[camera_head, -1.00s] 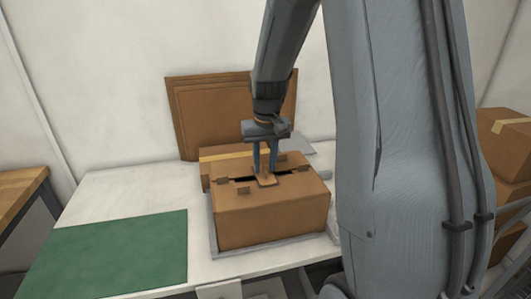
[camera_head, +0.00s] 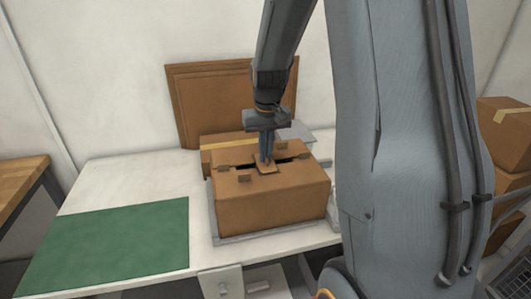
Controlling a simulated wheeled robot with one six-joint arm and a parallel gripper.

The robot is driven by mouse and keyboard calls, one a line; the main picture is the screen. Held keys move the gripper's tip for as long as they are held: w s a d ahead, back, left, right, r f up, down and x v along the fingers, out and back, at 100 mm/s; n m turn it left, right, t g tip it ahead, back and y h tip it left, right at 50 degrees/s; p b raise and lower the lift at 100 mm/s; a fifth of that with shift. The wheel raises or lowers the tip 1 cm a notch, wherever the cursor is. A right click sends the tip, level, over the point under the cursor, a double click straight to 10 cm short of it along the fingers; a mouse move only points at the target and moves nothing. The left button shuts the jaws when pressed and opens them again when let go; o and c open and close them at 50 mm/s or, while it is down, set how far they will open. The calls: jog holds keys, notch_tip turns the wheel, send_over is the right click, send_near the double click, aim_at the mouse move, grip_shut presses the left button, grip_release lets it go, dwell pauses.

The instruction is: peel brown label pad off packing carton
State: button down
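The packing carton (camera_head: 272,207) is a brown box in a shallow grey tray (camera_head: 268,236) on the white table. Its top flaps have a dark slot between them and small brown tabs. The brown label pad (camera_head: 265,170) is a small flat piece at the middle of the carton top, over the slot. My gripper (camera_head: 266,160) points down from above, its two fingers close together at the pad's rear part. It looks shut on the pad, though the fingers hide the contact. The pad still lies at the carton top, with no clear gap visible beneath it.
A green mat (camera_head: 112,245) lies on the table at left. Another taped carton (camera_head: 222,153) stands just behind, with brown panels (camera_head: 215,97) leaning on the wall. Cartons (camera_head: 503,133) are stacked at far right. My arm covers the right side.

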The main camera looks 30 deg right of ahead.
jog(key=shift+r+p, duration=1.4)
jog(key=shift+r, duration=0.1)
dwell(1.3)
notch_tip(320, 180, up, 6)
jog(key=p, duration=0.4)
jog(key=shift+p, duration=0.4)
jog(key=shift+d, duration=0.1)
